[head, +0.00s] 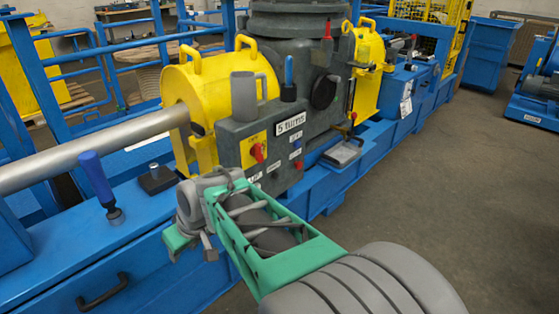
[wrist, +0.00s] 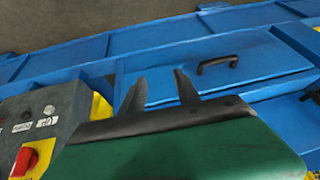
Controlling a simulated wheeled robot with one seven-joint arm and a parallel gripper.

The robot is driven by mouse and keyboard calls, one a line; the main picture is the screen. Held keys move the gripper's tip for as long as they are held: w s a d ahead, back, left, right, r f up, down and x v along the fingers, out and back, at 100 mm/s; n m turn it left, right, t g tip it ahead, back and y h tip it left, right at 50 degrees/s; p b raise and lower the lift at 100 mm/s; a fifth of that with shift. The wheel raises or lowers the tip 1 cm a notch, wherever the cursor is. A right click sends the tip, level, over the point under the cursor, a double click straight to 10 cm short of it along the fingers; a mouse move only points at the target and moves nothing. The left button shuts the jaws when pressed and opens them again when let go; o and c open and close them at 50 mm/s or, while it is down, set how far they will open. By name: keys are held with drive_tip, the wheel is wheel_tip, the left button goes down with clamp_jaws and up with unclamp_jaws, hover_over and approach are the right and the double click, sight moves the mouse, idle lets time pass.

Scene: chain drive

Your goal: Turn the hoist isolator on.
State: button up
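A red knob on a yellow plate (head: 256,151) is on the front of a grey control box (head: 285,130); it looks like an isolator switch. Its label and on/off position are not readable.
The box bears a "5 turns" sign (head: 291,124), small buttons, a grey cylinder (head: 243,97) and a blue-handled lever (head: 289,78). Another blue lever (head: 99,182) stands left on the blue frame (head: 130,245). A shaft enters the yellow guard (head: 222,78).

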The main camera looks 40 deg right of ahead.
drive_tip(key=w+d+f+t+y+b, duration=0.15)
drive_tip(key=w+d+t+b, duration=0.35)
drive_tip(key=w+d, duration=0.85)
drive_tip(key=t+h+b, duration=0.2)
drive_tip(key=t+b, duration=0.3)
drive_tip(key=t, duration=0.3)
approach(262, 153)
drive_tip(key=shift+m, duration=0.3)
drive_tip(key=w, duration=0.9)
drive_tip(key=shift+a+r, duration=0.1)
drive_tip(key=shift+a, duration=0.1)
drive_tip(key=shift+s, duration=0.1)
drive_tip(key=shift+c, duration=0.4)
clamp_jaws()
